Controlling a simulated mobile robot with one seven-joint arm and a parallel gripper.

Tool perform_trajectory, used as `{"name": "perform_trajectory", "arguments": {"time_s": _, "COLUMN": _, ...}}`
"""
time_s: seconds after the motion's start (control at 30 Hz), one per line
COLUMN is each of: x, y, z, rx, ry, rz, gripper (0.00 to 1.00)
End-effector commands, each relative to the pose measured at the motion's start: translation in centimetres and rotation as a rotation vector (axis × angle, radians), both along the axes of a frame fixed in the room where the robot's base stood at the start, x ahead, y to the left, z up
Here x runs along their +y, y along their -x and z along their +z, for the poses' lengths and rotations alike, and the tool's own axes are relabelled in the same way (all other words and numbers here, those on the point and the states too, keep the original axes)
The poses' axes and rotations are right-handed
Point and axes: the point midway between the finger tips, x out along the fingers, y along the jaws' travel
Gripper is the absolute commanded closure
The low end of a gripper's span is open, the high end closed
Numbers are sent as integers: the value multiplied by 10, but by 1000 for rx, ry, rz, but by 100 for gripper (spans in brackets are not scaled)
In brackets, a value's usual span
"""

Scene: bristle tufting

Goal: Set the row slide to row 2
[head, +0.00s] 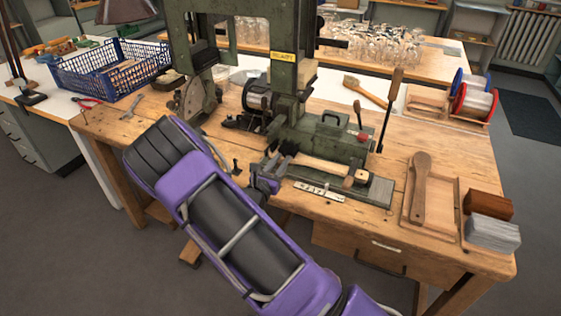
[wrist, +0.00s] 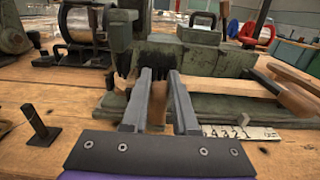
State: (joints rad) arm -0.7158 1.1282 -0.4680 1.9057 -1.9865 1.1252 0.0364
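The green tufting machine (head: 320,135) stands on the wooden workbench. A long wooden piece (head: 325,170) lies across its front, and in the wrist view it (wrist: 220,86) runs to the right behind my fingers. A white number scale (head: 320,190) lies along the front edge; it also shows in the wrist view (wrist: 243,132), right of my fingers, its figures partly readable. My gripper (head: 268,172) is at the left end of the machine's front. In the wrist view my gripper (wrist: 160,78) has its fingers apart, with a small tan block (wrist: 157,104) between or just beyond them. I cannot tell whether they touch it.
A small dark post (wrist: 41,127) stands on the bench at left. A dark upright lever (head: 388,110) rises at the machine's right. A blue basket (head: 110,70) is at the back left.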

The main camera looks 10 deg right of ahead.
Motion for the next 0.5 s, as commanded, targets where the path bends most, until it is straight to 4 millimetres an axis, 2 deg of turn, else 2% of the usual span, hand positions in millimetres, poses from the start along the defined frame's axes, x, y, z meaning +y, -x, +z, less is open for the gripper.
{"name": "perform_trajectory", "arguments": {"time_s": 0.03, "x": 0, "y": 0, "z": 0, "rx": 0, "ry": 0, "rz": 0, "gripper": 91}}
{"name": "perform_trajectory", "arguments": {"time_s": 0.1, "x": 0, "y": 0, "z": 0, "rx": 0, "ry": 0, "rz": 0, "gripper": 100}}
{"name": "perform_trajectory", "arguments": {"time_s": 0.5, "x": 0, "y": 0, "z": 0, "rx": -1, "ry": -1, "rz": 0, "gripper": 100}}
